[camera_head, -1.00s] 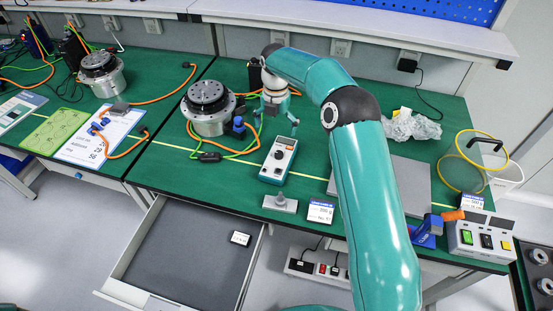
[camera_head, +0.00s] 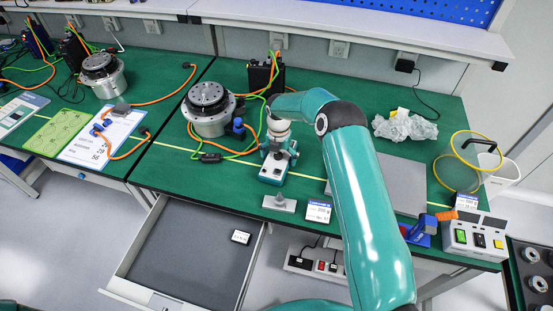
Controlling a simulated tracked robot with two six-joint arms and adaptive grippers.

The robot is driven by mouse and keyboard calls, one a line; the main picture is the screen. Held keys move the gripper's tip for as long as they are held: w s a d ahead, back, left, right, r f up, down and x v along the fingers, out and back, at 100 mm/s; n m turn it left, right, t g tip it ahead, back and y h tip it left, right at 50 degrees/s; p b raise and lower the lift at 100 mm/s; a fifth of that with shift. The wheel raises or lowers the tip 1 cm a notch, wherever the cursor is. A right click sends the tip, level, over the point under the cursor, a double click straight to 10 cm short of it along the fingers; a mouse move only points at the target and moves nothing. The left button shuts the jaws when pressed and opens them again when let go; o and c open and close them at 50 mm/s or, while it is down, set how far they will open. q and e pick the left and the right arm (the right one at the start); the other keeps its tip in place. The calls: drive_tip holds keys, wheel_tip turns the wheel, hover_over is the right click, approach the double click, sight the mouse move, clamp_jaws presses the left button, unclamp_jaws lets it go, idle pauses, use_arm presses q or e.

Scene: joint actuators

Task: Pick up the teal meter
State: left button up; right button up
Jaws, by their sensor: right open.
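The teal meter (camera_head: 271,175) lies on the green bench top near its front edge, its teal and white front end showing in the head view. My right gripper (camera_head: 279,153) is over the meter's rear part, open, with its fingers spread to either side. The gripper hides the meter's back half and dial. I cannot tell whether the fingers touch the meter. My left gripper is not in view.
A silver and black round actuator (camera_head: 209,108) stands left of the meter with orange and green cables around it. A grey fixture (camera_head: 279,203) and a label card (camera_head: 318,212) lie in front. An open drawer (camera_head: 190,255) sits below the bench.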

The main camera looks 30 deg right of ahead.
drive_tip(key=c, duration=1.3)
